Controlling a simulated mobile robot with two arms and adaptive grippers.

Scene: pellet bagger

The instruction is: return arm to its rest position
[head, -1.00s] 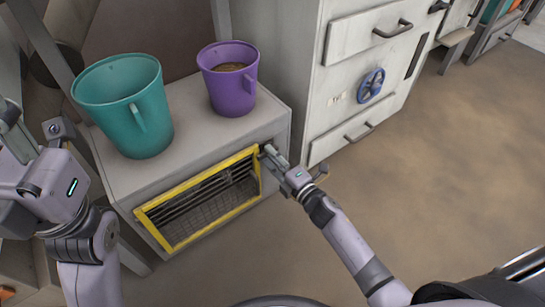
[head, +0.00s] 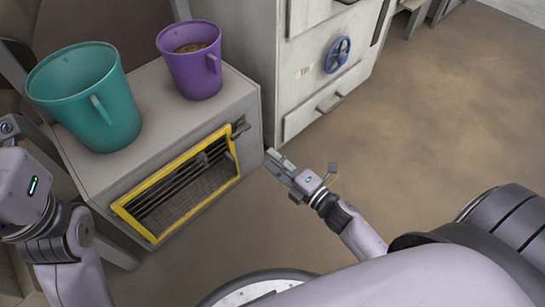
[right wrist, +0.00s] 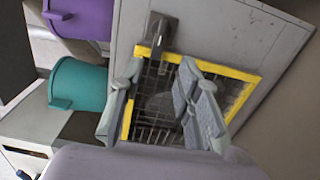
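My right arm comes in from the lower right in the head view. Its gripper (head: 277,165) hangs in front of the machine, to the right of the yellow-framed grille opening (head: 122,206), apart from it. In the right wrist view the gripper's two fingers (right wrist: 157,98) stand apart with nothing between them, and the grille and its yellow frame (right wrist: 245,76) show behind. A dark latch or handle (head: 240,130) sits at the frame's upper right corner. My left arm is at the left edge of the head view; its fingers are cut off or hidden.
A teal bucket (head: 88,98) and a purple bucket (head: 193,65) with brown contents stand on the grey machine top (head: 150,105). A pale cabinet (head: 303,75) with a blue handwheel (head: 337,54) stands behind. The brown floor at right is clear.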

